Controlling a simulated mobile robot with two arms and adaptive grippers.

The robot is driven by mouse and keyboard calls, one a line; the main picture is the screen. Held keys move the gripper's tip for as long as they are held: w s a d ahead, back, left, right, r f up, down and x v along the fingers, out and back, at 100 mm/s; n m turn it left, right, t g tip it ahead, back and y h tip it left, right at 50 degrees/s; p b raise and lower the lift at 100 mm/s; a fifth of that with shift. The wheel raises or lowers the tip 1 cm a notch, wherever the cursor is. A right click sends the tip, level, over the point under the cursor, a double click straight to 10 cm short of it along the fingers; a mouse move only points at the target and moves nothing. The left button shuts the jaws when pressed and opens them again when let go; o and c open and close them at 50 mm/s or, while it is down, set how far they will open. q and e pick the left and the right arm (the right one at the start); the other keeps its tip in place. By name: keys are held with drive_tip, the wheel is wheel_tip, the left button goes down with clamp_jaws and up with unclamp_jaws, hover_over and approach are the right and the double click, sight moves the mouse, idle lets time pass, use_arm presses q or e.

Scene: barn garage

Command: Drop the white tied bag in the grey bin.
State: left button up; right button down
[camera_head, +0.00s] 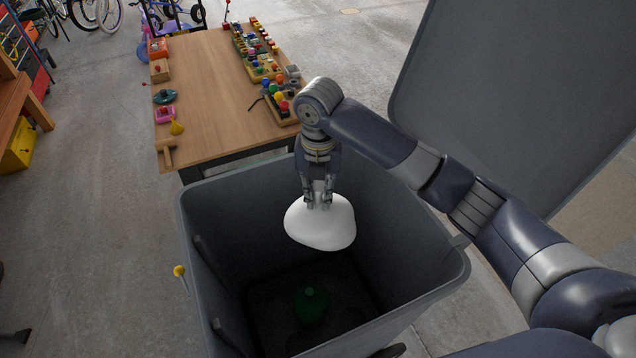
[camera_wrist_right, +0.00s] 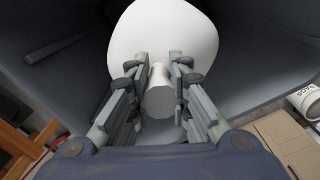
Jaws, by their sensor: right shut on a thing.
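The white tied bag (camera_head: 320,226) hangs from my right gripper (camera_head: 318,203) over the open mouth of the grey bin (camera_head: 232,189). The gripper points down and is shut on the bag's tied neck. In the right wrist view the neck (camera_wrist_right: 160,98) sits between the fingers (camera_wrist_right: 160,85), with the round white body (camera_wrist_right: 165,30) beyond it. The bin's dark walls surround the bag in that view. Inside the bin, on its floor, lies a dark green thing (camera_head: 311,304). My left gripper is not in view.
The bin's lid (camera_head: 510,90) stands open at the right. A wooden table (camera_head: 205,95) with several colourful toys is behind the bin. A yellow-knobbed rod (camera_head: 180,271) is at the bin's left side. Concrete floor (camera_head: 95,190) is clear at the left.

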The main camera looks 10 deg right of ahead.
drive_tip(key=shift+w+f, duration=0.25)
drive_tip(key=shift+f, duration=0.45)
drive_tip(key=shift+w+f, duration=0.2)
drive_tip(key=shift+f, duration=0.5)
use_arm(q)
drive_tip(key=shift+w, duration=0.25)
use_arm(e)
drive_tip(key=shift+s, duration=0.15)
drive_tip(key=shift+r, duration=0.1)
drive_tip(key=c, duration=1.7)
unclamp_jaws()
drive_tip(key=shift+s, duration=0.1)
drive_tip(key=shift+o, duration=1.4)
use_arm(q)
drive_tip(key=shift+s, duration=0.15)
use_arm(e)
drive_tip(key=shift+r, duration=0.1)
wheel_tip(320, 180, up, 12)
drive_tip(key=shift+f, duration=0.15)
